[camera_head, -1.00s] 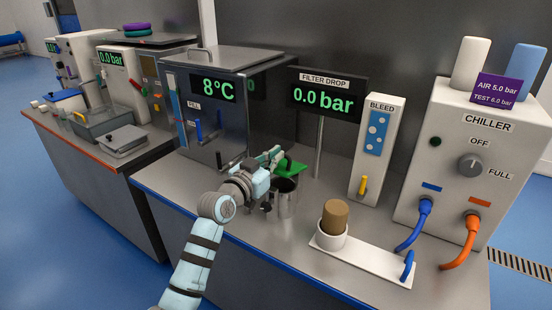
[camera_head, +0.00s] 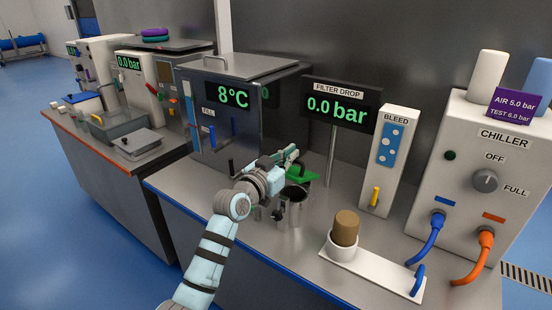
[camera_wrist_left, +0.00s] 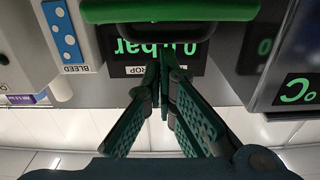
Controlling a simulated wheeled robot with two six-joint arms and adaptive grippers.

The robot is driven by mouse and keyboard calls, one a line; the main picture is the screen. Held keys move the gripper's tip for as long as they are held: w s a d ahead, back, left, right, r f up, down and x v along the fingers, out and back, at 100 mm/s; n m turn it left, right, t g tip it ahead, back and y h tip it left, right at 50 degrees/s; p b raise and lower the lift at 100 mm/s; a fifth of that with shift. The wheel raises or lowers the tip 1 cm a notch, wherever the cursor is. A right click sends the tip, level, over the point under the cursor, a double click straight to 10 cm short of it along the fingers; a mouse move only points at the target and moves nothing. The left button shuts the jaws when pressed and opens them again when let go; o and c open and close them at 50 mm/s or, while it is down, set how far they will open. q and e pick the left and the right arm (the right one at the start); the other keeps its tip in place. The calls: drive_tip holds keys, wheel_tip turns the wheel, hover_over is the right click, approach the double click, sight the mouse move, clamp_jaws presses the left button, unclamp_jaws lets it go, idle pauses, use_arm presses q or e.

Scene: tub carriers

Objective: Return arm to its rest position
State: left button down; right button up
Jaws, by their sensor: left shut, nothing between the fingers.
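My left arm comes in from the bottom left over the steel bench. Its gripper (camera_head: 292,153) is above the bench in front of the filter drop display. In the left wrist view the two green-padded fingers (camera_wrist_left: 158,75) meet at their tips with nothing between them. A green part (camera_head: 303,175) shows just below the gripper, by a steel cylindrical vessel (camera_head: 293,207); whether they touch I cannot tell. A green bar (camera_wrist_left: 170,12) crosses the top of the left wrist view. My right gripper is in neither view.
The 8°C box (camera_head: 213,130) stands behind my arm at left. The filter drop display (camera_head: 343,87) and bleed panel (camera_head: 380,180) stand behind. Bare bench lies left of the arm.

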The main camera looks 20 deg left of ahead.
use_arm(q)
drive_tip(key=s+a+r+p, duration=0.1)
drive_tip(key=s+a+r, duration=0.15)
drive_tip(key=s, duration=0.75)
drive_tip(key=s+d+f+g+y, duration=0.1)
drive_tip(key=s+f+g, duration=0.2)
drive_tip(key=s+f, duration=0.5)
drive_tip(key=s+d+f+g+y, duration=0.1)
drive_tip(key=s+f+g, duration=0.25)
drive_tip(key=f, duration=0.75)
drive_tip(key=s+a+f+n+g+y, duration=0.1)
drive_tip(key=s+f+g, duration=0.35)
drive_tip(key=s, duration=0.65)
drive_tip(key=s+a+f+n+g+y, duration=0.1)
drive_tip(key=s+f+g+y, duration=0.15)
drive_tip(key=s+f, duration=0.6)
drive_tip(key=s+a+f+g, duration=0.1)
drive_tip(key=s+f, duration=0.1)
drive_tip(key=f, duration=0.7)
drive_tip(key=s+a+f+g, duration=0.1)
drive_tip(key=s+f, duration=0.2)
drive_tip(key=f, duration=0.6)
drive_tip(key=s+f+g, duration=0.1)
drive_tip(key=s+f, duration=1.1)
drive_tip(key=s, duration=0.1)
drive_tip(key=shift+s+a, duration=0.25)
drive_tip(key=shift+h, duration=0.25)
